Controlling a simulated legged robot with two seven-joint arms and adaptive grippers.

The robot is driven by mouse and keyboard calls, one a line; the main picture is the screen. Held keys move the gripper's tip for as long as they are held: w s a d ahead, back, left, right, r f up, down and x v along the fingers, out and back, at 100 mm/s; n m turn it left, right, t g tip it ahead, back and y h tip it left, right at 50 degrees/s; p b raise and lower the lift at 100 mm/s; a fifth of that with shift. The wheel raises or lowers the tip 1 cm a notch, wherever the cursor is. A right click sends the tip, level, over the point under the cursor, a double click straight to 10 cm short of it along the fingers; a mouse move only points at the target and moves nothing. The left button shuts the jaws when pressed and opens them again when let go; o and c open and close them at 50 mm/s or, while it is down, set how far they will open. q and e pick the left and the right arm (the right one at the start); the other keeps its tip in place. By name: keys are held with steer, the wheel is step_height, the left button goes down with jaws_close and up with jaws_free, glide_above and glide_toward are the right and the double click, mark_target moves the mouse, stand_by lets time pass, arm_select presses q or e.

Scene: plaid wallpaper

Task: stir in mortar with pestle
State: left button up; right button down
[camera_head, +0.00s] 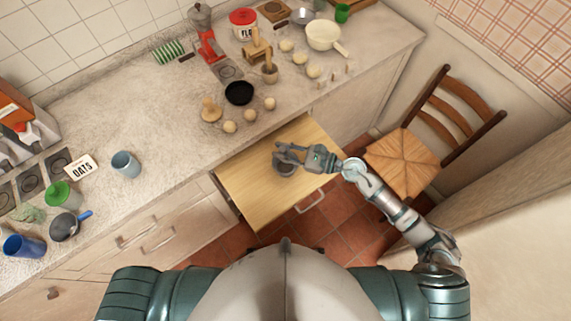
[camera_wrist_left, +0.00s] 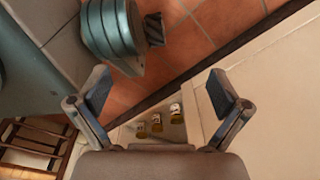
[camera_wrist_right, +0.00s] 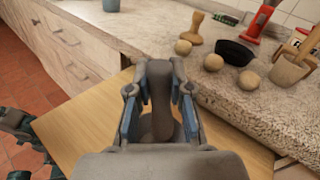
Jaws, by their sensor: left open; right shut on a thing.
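The dark grey mortar (camera_head: 285,165) stands on the pull-out wooden board (camera_head: 240,185) below the counter edge. My right gripper (camera_head: 283,150) is over the mortar and partly covers it. In the right wrist view the gripper (camera_wrist_right: 158,90) is shut on the grey pestle (camera_wrist_right: 160,100), which points down between the fingers into the mortar. The mortar is mostly hidden there. My left gripper (camera_wrist_left: 160,95) is open and empty in the left wrist view, away from the board. It does not show in the head view.
On the counter are several round balls (camera_head: 229,127), a black bowl (camera_head: 239,92), a wooden stamp (camera_head: 211,110) and a wooden mortar with pestle (camera_head: 270,72). A blue-grey cup (camera_head: 126,164) stands at left. A chair (camera_head: 405,160) stands right of the board.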

mark_target(283, 148)
step_height(283, 148, up, 4)
steer(key=p, duration=0.2)
steer(key=shift+f+p, duration=0.2)
steer(key=shift+p, duration=0.1)
steer(key=shift+r+p, duration=0.3)
arm_select(q)
steer(key=s+a, duration=0.1)
steer(key=s, duration=0.7)
steer(key=shift+a+f, duration=0.35)
steer(key=shift+f, duration=0.1)
